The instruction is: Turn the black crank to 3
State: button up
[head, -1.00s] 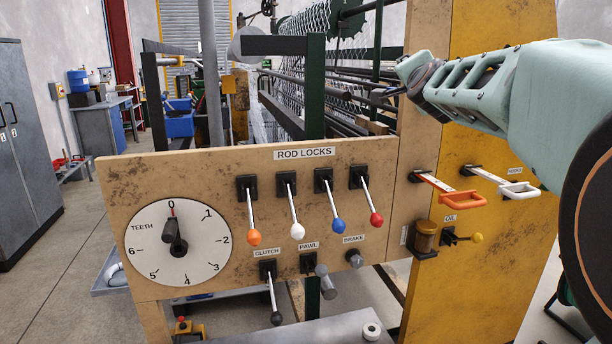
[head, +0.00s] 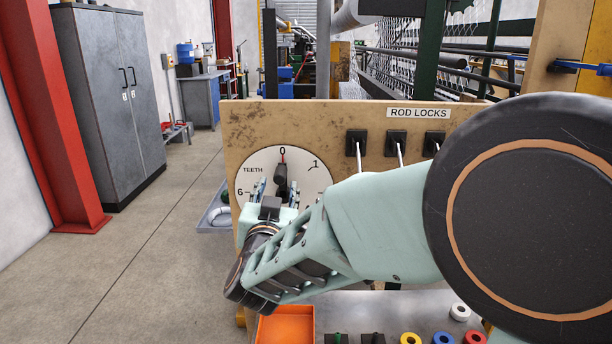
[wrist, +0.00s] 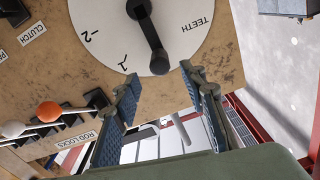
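The black crank (head: 281,174) stands on the white TEETH dial (head: 254,162), with its free end up at the 0 mark. My gripper (head: 277,189) is in front of the dial, its fingers pointing at the crank. In the wrist view the picture is turned over, and the crank (wrist: 146,32) runs down from its hub to a round black end. My gripper (wrist: 160,77) is open there, one finger on each side below that end, with nothing between the pads. My arm hides the dial's lower part, including the 3.
The ROD LOCKS panel (head: 330,118) carries several levers right of the dial; an orange-knobbed lever (wrist: 48,112) shows in the wrist view. An orange tray (head: 286,326) and coloured rings lie below.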

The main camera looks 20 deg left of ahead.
aim_at(281, 173)
jog(key=x, duration=0.8)
jog(key=shift+w, duration=0.25)
grip_shut()
